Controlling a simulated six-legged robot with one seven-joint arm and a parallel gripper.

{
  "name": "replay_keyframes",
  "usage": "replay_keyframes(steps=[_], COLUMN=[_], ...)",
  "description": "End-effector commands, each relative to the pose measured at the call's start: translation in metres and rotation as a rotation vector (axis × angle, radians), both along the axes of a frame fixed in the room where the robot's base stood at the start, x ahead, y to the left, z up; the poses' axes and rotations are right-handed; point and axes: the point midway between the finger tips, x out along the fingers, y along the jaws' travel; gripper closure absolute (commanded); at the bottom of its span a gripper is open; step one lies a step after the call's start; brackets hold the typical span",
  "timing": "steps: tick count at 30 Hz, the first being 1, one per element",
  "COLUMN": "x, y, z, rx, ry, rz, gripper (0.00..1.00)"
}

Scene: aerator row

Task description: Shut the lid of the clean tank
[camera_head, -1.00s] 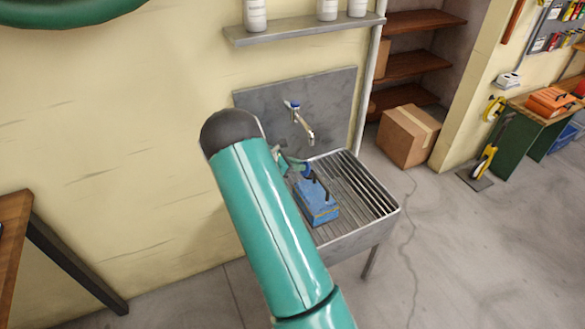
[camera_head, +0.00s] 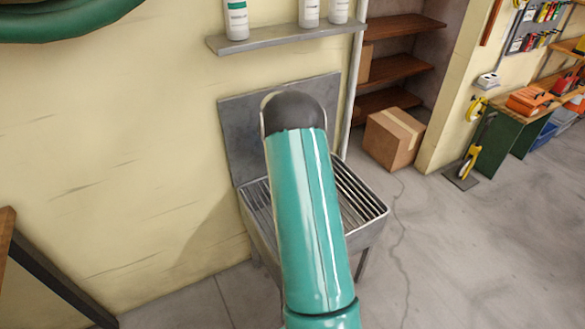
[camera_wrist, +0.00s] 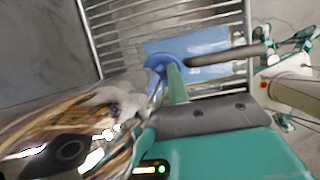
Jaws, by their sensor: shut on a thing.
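I cannot make out for sure a clean tank or its lid. A flat-looking blue object (camera_wrist: 210,42) lies on the metal rack in the wrist view, partly behind my gripper. My gripper (camera_wrist: 182,68) shows there, with a dark finger reaching over the blue object. It is shut on a small rounded blue part (camera_wrist: 157,62); what that part belongs to is unclear. In the head view my own arm hides the gripper and the blue object.
A sink with a slatted rack (camera_head: 362,200) stands against the wall. Large shiny chrome metal (camera_wrist: 70,135) is close to the wrist camera. Bottles (camera_head: 237,20) stand on a shelf (camera_head: 285,37) above. A cardboard box (camera_head: 393,138) is at right.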

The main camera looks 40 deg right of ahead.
Motion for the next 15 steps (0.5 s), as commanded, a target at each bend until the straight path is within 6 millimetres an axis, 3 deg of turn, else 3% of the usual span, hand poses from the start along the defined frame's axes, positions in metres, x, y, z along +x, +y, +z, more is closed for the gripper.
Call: replay_keyframes(steps=[11,12,15], x=[-0.0002,-0.0002,-0.0003], y=[-0.0005,-0.0007,-0.0006], z=[0.0002,0.0002,0.0001], rx=[0.004,0.003,0.003], ry=[-0.001,-0.001,0.000], rz=[0.000,0.000,0.000], gripper=[1.00,0.79,0.61])
